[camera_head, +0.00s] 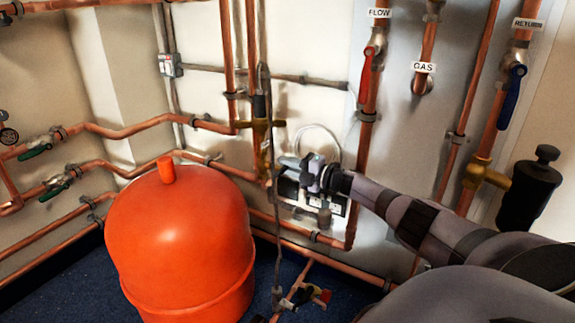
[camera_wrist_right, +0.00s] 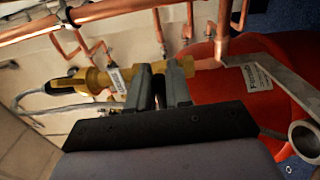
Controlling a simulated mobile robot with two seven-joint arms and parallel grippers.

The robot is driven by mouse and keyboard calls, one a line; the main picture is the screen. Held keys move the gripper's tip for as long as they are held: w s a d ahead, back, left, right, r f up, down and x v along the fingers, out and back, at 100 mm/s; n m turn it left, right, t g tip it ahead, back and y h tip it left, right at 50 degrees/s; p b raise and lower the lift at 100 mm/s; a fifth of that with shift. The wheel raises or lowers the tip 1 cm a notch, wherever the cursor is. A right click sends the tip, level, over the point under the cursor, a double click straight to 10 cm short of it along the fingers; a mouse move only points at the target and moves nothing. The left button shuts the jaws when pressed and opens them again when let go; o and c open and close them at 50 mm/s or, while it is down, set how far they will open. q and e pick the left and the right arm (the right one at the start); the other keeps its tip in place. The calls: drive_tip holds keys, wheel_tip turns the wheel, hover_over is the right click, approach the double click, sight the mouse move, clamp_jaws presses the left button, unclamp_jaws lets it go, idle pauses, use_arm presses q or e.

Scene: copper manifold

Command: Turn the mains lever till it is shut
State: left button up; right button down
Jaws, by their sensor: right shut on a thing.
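My right gripper (camera_head: 300,176) reaches in from the right in the head view, in front of the wall behind the red vessel. In the right wrist view its two dark fingers (camera_wrist_right: 160,76) are close together, shut on a thin part at a brass valve (camera_wrist_right: 96,78). I take that part to be the mains lever; it is nearly all hidden between the fingers. A white tag (camera_wrist_right: 117,80) hangs just beside the fingers; its text is unreadable. The lever's angle cannot be told. My left gripper is not in view.
A large red vessel (camera_head: 180,235) stands left of the gripper. Copper pipes run along the wall. A red lever (camera_head: 367,72) is by FLOW, a blue lever (camera_head: 512,95) by RETURN. Green-handled valves (camera_head: 38,150) are at far left, and a low valve (camera_head: 305,296) is near the floor.

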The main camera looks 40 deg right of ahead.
drive_tip(key=shift+f+m, duration=0.1)
drive_tip(key=shift+m, duration=0.3)
drive_tip(key=c, duration=1.1)
unclamp_jaws()
